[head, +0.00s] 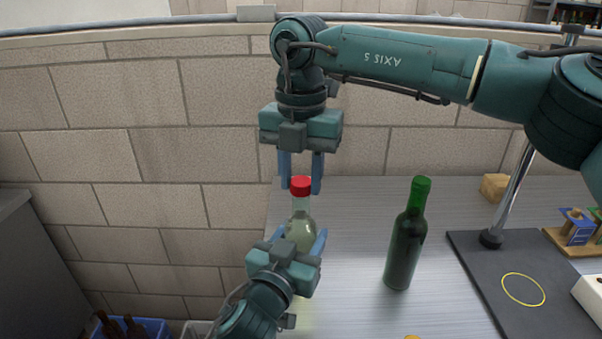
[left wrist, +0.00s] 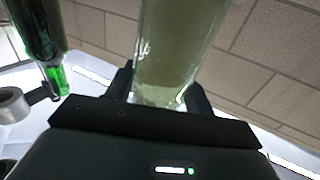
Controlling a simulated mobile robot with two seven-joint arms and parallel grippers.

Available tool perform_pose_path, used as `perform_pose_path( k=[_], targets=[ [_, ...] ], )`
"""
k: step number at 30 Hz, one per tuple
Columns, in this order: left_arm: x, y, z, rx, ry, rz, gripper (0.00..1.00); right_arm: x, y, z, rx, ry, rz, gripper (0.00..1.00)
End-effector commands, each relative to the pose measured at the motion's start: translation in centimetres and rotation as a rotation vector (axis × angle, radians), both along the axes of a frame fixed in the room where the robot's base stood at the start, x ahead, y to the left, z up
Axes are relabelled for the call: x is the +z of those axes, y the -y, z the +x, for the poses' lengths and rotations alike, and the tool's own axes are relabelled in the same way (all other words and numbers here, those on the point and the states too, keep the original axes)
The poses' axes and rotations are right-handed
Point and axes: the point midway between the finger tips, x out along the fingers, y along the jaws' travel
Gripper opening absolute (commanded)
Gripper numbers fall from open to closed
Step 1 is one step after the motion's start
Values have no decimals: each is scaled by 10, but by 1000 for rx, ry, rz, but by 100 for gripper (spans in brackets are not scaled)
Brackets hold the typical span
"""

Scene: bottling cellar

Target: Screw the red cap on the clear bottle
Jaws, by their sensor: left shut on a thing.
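The clear bottle (head: 300,228) stands upright at the left end of the bench, with the red cap (head: 301,187) at the top of its neck. Whether the cap is threaded on cannot be seen. My left gripper (head: 303,243) is shut on the bottle's body from the front. The bottle's glass also fills the space between the fingers in the left wrist view (left wrist: 172,50). My right gripper (head: 301,188) points down from above, one blue finger on each side of the cap. Whether the fingers press on it cannot be told.
A green bottle (head: 405,240) stands on the metal bench (head: 345,215) to the right. Farther right are a dark mat (head: 480,262) with a yellow ring, a metal post (head: 515,190) and a wooden block (head: 494,187). A blue crate (head: 152,325) is at lower left.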

Motion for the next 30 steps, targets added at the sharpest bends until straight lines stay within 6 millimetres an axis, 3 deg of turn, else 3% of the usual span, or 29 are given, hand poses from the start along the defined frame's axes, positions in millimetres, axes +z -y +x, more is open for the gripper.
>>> perform_pose_path(
  k=[7, 17, 20, 30],
  targets=[
    [-1, 0, 0, 0, -1, 1, 0, 0, 0, 0, 2, 0, 0, 55],
    [0, 0, 0, 0, -1, 1, 0, 5, 0, 0, 2, 1, 0, 55],
    [0, 0, 0, 0, -1, 1, 0, 18, 0, 1, 1, 3, 1, 55],
    [-1, 0, 0, 0, -1, 1, 0, 89, -1, 0, 0, 3, 1, 55]
  ],
)
